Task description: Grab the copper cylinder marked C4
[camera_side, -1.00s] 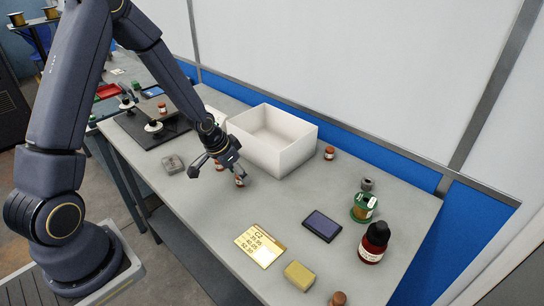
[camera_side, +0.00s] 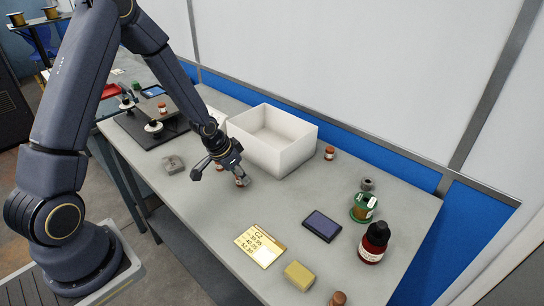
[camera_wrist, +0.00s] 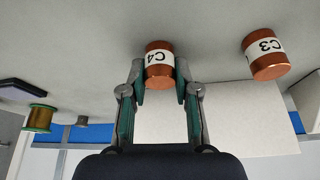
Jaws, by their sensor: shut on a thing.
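The copper cylinder marked C4 (camera_wrist: 160,66) sits between the fingers of my gripper (camera_wrist: 160,80) in the wrist view. Its white label reads C4, and both fingers touch its sides. In the side view my gripper (camera_side: 239,182) is low over the bench, in front of the white bin, with the small cylinder at its tips. Whether the cylinder touches the bench is hard to tell. A second copper cylinder marked C3 (camera_wrist: 265,55) stands apart to the right in the wrist view.
A white open bin (camera_side: 297,151) stands right behind my gripper. Another copper cylinder (camera_side: 329,153) is to its right. A gold plate (camera_side: 260,246), a dark flat device (camera_side: 322,226), a yellow block (camera_side: 299,275), a green spool (camera_side: 363,208) and a dark bottle (camera_side: 374,242) lie nearer the front right.

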